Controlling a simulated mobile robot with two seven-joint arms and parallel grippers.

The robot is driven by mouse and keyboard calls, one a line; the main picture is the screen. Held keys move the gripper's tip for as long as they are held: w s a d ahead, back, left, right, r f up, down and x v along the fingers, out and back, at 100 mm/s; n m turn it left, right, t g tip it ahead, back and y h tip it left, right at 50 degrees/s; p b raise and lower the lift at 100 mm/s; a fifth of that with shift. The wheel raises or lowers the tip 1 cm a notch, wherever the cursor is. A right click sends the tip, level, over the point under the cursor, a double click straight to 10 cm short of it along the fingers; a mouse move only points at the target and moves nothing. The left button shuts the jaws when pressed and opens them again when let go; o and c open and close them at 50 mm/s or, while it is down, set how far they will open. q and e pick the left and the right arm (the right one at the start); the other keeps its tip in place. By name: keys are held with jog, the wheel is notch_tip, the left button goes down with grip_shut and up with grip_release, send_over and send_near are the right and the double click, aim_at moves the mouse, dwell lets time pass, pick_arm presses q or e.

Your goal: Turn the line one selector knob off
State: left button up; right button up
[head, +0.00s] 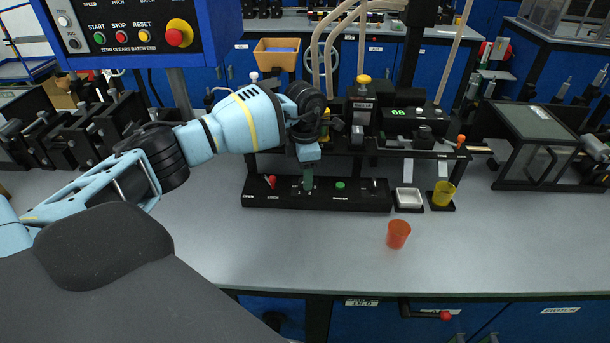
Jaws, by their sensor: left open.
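A low black control strip (225,200) lies along the bench, with small controls and tiny labels I cannot read surely. A red lever (271,181) stands at its left, a green button (340,186) right of the middle and a small toggle (375,184) near the right end. My left gripper (308,183) points down at the strip between the red lever and the green button. It is open. Its fingers hide what is right under it, so I cannot pick out the line one selector knob or tell whether they touch it. My right gripper is not in view.
A black device with a green display (408,112) stands behind the strip. A button panel (135,38) hangs upper left. The front bench is mostly clear.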

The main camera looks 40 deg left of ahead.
pick_arm(q)
jog(key=shift+f, duration=0.75)
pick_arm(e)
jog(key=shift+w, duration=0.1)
pick_arm(q)
jog(key=c, duration=1)
jog(key=shift+o, duration=0.2)
